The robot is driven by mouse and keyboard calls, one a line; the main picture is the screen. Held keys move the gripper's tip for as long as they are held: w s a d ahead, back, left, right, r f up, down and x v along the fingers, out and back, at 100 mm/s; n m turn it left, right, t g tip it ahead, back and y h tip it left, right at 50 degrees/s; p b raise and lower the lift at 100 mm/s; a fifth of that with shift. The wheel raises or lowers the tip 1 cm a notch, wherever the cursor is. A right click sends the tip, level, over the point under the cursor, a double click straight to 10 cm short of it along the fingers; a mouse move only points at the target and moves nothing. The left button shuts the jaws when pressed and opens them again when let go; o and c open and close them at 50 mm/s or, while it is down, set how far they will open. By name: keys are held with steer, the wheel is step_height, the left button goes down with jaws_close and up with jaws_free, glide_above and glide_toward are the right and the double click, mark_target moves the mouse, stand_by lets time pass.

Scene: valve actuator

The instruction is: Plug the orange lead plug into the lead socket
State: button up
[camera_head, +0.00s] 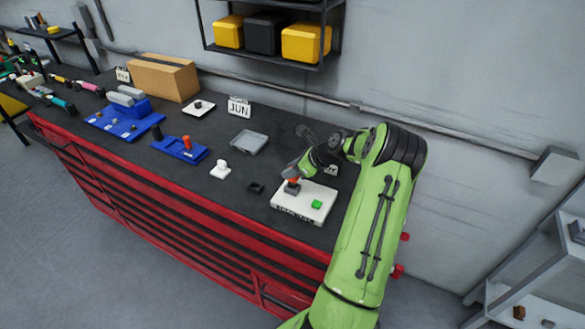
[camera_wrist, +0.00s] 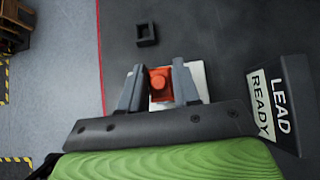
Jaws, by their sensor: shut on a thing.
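My gripper (camera_head: 292,174) is over the left part of a white box (camera_head: 303,207) on the dark bench top. It is shut on the orange plug (camera_wrist: 160,84), which sits between the two grey fingers in the wrist view. In the head view the orange plug (camera_head: 293,180) shows just above a dark grey block (camera_head: 291,189) on the white box, which looks like the lead socket. I cannot tell whether the plug touches or enters it. In the wrist view the plug and fingers hide the socket.
A green square (camera_head: 316,204) is on the white box. An empty black square holder (camera_head: 255,188) stands to its left. A "LEAD READY" sign (camera_wrist: 280,100) stands close to the right of my gripper. A white knob piece (camera_head: 220,170) and grey tray (camera_head: 249,141) are farther off.

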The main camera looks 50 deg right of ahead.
steer(key=shift+f+b, duration=0.5)
steer(key=shift+f, duration=0.9)
steer(key=o, duration=1.1)
steer(key=v, duration=1.5)
steer(key=shift+s+d+r, duration=0.15)
steer(key=shift+s+r, duration=0.05)
steer(key=shift+s, duration=0.05)
